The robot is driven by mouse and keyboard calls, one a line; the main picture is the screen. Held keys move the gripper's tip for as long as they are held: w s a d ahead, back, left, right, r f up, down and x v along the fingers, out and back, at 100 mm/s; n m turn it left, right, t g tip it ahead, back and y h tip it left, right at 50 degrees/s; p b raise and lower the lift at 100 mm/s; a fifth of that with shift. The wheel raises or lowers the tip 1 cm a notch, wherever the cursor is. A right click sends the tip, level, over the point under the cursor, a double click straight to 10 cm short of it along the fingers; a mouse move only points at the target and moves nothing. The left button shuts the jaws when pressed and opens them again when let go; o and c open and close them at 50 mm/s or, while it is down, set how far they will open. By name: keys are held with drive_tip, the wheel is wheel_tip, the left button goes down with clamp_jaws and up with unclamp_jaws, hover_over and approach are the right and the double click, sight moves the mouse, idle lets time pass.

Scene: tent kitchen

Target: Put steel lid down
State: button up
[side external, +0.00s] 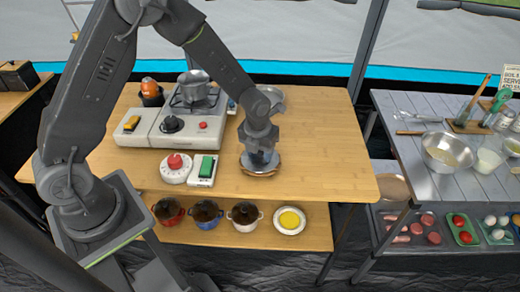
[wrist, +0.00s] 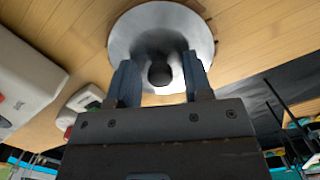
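The steel lid (side external: 251,169) lies flat toward the front of the wooden table, with a brown round edge showing under it. In the wrist view the lid (wrist: 127,38) is a shiny disc with a black knob (wrist: 160,73). My gripper (side external: 262,160) points down right over the lid. In the wrist view my gripper (wrist: 160,75) has one finger on each side of the knob, with a visible gap between knob and fingers. The gripper looks open. The fingers hide part of the lid.
Left of the lid are a green-topped device (side external: 207,167), a red-knobbed dial (side external: 174,168) and a stove (side external: 165,127) with a steel pot (side external: 194,84). The table's right side (side external: 325,150) is clear.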

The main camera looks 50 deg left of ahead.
wheel_tip(320, 180, up, 12)
drive_tip(key=s, duration=0.1)
wheel_tip(320, 180, up, 5)
drive_tip(key=n, duration=0.6)
hover_over(258, 160)
drive_tip(key=s, duration=0.3)
drive_tip(key=s+r+n+t, duration=0.1)
drive_tip(key=s+r+n, duration=0.2)
drive_tip(key=s+n, duration=0.2)
drive_tip(key=s+r+n+t, duration=0.1)
drive_tip(key=s+r+n, duration=0.2)
drive_tip(key=n, duration=0.9)
drive_tip(key=s+a+r+n+t, duration=0.1)
drive_tip(key=s+r+n+t, duration=0.1)
drive_tip(key=s+n, duration=0.6)
drive_tip(key=shift+s+r+n+h, duration=0.3)
drive_tip(key=shift+s+r+n, duration=0.1)
drive_tip(key=shift+s+r, duration=0.3)
drive_tip(key=shift+o, duration=0.5)
